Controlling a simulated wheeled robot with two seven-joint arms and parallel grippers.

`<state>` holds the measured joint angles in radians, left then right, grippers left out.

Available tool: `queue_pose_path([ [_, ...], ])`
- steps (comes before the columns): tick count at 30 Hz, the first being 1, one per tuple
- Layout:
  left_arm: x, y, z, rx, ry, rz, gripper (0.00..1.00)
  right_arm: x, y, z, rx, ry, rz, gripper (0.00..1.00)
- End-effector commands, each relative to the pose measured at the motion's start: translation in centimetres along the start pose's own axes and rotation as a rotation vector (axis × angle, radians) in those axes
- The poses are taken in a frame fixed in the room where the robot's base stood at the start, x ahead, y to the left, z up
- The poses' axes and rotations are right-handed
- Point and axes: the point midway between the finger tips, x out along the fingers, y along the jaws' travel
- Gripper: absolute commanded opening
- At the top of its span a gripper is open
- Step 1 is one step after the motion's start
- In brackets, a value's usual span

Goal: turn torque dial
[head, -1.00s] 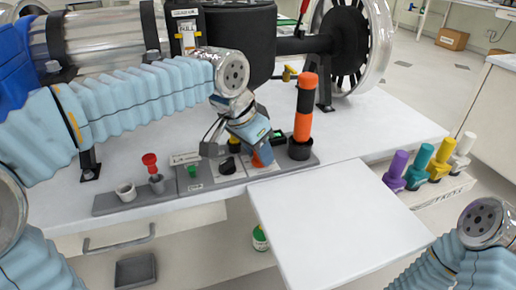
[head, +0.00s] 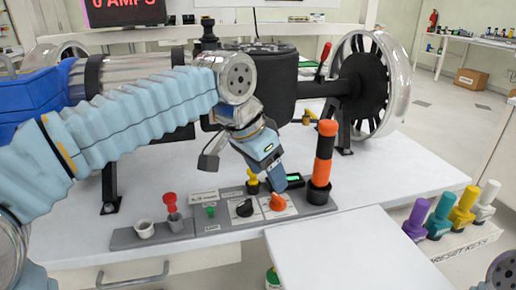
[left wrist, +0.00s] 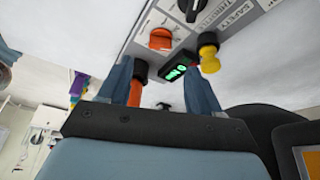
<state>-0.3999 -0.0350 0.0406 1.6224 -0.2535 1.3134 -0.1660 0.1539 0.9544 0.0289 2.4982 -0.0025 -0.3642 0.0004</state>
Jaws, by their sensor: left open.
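The control panel (head: 160,237) has an orange dial (head: 277,203) and, to its left, a black dial (head: 244,208). I cannot read which is the torque dial. The orange dial also shows in the left wrist view (left wrist: 160,38), with the black dial (left wrist: 190,8) above it. My left gripper (head: 274,176) is above and just behind the orange dial, apart from it. In the left wrist view its two fingers (left wrist: 160,82) are spread with nothing held between them. My right gripper is out of view; only part of my right arm shows at bottom right.
A black-and-orange post (head: 324,155) stands close right of my left gripper. A green display (head: 293,180) and a yellow knob (head: 252,177) are close by. A clear white surface (head: 350,250) lies in front.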

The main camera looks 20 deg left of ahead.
Motion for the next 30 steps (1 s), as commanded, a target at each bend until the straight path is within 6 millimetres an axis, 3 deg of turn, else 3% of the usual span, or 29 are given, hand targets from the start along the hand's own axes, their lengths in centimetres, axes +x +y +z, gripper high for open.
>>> queue_pose_path([
  [3, -3.0, 0.0, -0.1, -0.001, 0.004, -0.001, 0.64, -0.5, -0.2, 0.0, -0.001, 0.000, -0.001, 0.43],
  [9, -5.7, 0.0, -0.1, -0.001, 0.001, 0.000, 0.64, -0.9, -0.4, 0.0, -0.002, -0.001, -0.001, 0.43],
  [30, -6.2, 0.0, 0.0, 0.000, 0.000, 0.000, 0.64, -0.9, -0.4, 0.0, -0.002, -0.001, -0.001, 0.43],
])
